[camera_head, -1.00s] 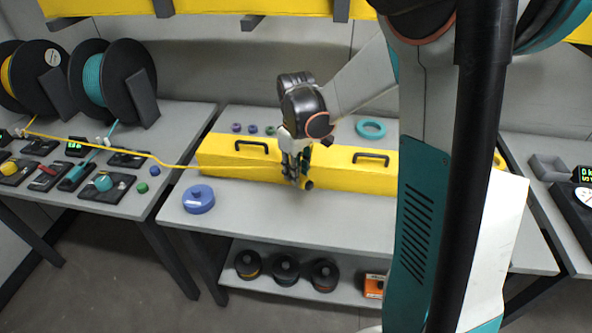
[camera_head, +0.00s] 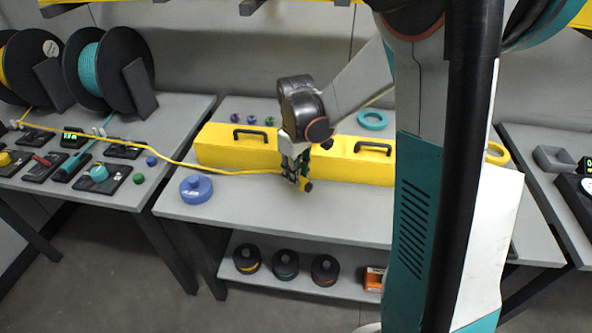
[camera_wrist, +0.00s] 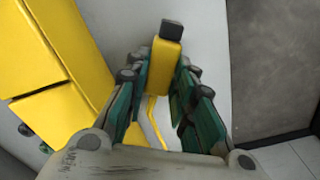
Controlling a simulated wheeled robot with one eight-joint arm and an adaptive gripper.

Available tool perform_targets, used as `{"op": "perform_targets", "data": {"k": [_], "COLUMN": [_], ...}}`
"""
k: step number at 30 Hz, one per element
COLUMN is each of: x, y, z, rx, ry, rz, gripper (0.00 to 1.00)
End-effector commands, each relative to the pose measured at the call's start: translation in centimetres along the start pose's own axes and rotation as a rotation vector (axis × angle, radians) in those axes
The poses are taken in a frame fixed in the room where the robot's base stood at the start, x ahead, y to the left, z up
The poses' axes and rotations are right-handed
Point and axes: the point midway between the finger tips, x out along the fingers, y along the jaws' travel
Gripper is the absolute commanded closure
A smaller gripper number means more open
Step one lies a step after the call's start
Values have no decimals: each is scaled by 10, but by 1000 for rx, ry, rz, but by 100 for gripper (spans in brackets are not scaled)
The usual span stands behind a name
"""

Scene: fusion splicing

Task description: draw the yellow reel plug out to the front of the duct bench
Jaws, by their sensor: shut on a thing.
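My gripper (camera_head: 298,178) is shut on the yellow reel plug (camera_wrist: 168,52), which has a dark grey tip. The plug also shows at the fingertips in the head view (camera_head: 304,186). It is over the grey top of the duct bench (camera_head: 240,205), in front of the yellow duct (camera_head: 225,160). A yellow cable (camera_head: 215,171) runs from the plug leftward past the duct's left end to the yellow reel (camera_head: 8,70). In the wrist view, the plug sticks out between the green-sided fingers and the duct (camera_wrist: 70,45) lies to the left. I cannot tell whether the plug touches the bench.
A blue round spool (camera_head: 196,189) sits at the bench's front left. A teal ring (camera_head: 372,120) and small coloured caps lie behind the duct. The left table holds a teal reel (camera_head: 90,75) and several small devices. The bench front beside my gripper is clear.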

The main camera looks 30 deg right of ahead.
Motion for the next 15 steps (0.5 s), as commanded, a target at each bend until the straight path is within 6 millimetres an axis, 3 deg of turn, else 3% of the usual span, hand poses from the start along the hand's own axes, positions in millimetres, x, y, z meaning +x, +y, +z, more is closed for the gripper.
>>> {"op": "perform_targets", "data": {"k": [15], "x": [38], "y": [-4], "z": [2], "rx": [0], "ry": [0], "rz": [0], "gripper": [96]}}
